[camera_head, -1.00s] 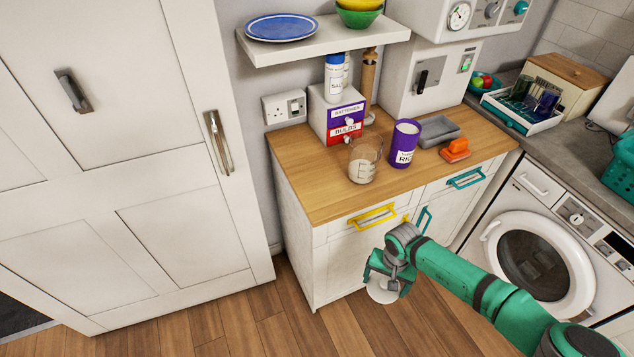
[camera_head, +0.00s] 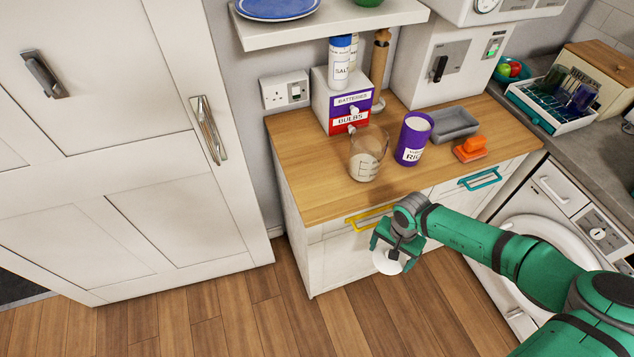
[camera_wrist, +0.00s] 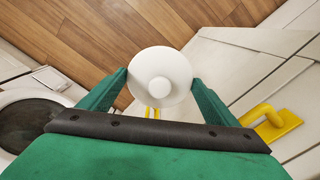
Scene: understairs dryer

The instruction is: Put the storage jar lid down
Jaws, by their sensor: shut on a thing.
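The storage jar lid is a white disc with a round knob (camera_wrist: 160,77). My gripper (camera_head: 392,255) is shut on it, with a green finger at each side of the rim in the wrist view. In the head view the lid (camera_head: 386,262) hangs above the floor, in front of the cabinet's drawers and below the worktop level. The purple storage jar (camera_head: 413,139), labelled with rice, stands upright on the wooden worktop (camera_head: 310,185). A pale rim shows at its top; its inside is hard to make out.
Beside the jar stand a glass measuring jug (camera_head: 366,155), a grey tray (camera_head: 453,124) and an orange object (camera_head: 470,149). The worktop's front left is bare. A yellow handle (camera_head: 368,217) juts out near my gripper.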

